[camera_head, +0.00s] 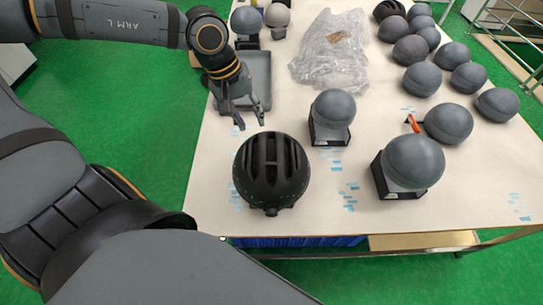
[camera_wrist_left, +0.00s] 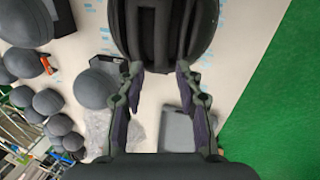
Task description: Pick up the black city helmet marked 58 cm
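A black ribbed city helmet (camera_head: 271,172) sits at the near left of the table; no 58 cm marking is readable on it. My left gripper (camera_head: 251,124) is open and empty, just behind and above the helmet, with its fingers pointing down toward it. In the left wrist view the helmet (camera_wrist_left: 165,28) fills the top middle, just beyond the two parted fingertips (camera_wrist_left: 157,70). I cannot tell whether they touch it. A second black helmet (camera_head: 389,10) stands at the far back of the table. My right gripper is not in view.
Grey headforms on black stands (camera_head: 333,108) (camera_head: 413,163) are right of the helmet. Several grey balls (camera_head: 449,123) lie on the right side. A grey tray (camera_head: 258,75) and a clear plastic bag (camera_head: 332,50) are behind. The table's front edge is close to the helmet.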

